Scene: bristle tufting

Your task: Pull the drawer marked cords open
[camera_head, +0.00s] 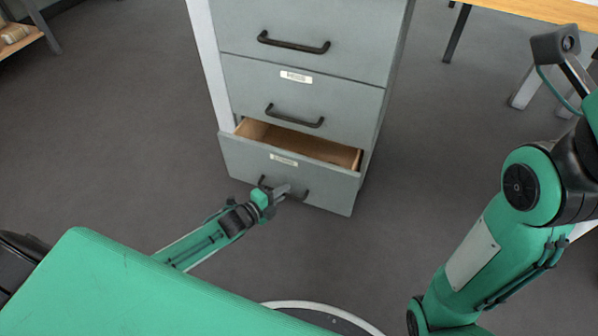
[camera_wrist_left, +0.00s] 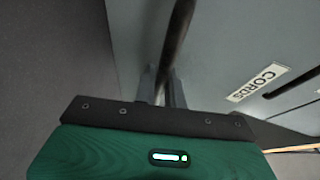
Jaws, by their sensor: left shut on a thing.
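The bottom drawer (camera_head: 236,159) of the grey cabinet stands partly open, and its bare wooden inside shows. Its label (camera_head: 284,159) is too small to read in the head view, but the left wrist view shows a label (camera_wrist_left: 257,82) reading CORDS. My left gripper (camera_head: 281,191) is at the front of this drawer, shut on its dark bar handle (camera_head: 304,196). In the left wrist view the fingers (camera_wrist_left: 162,86) are at the handle bar (camera_wrist_left: 177,35), and their tips are partly hidden. My right arm shows at the right of the head view, but its gripper is not visible.
Above it, the middle drawer (camera_head: 345,103) and the upper drawer (camera_head: 350,30) are shut, each with a dark handle. A wooden table (camera_head: 540,8) stands at the back right and a shelf (camera_head: 20,38) at the far left. The floor in front of the cabinet is clear.

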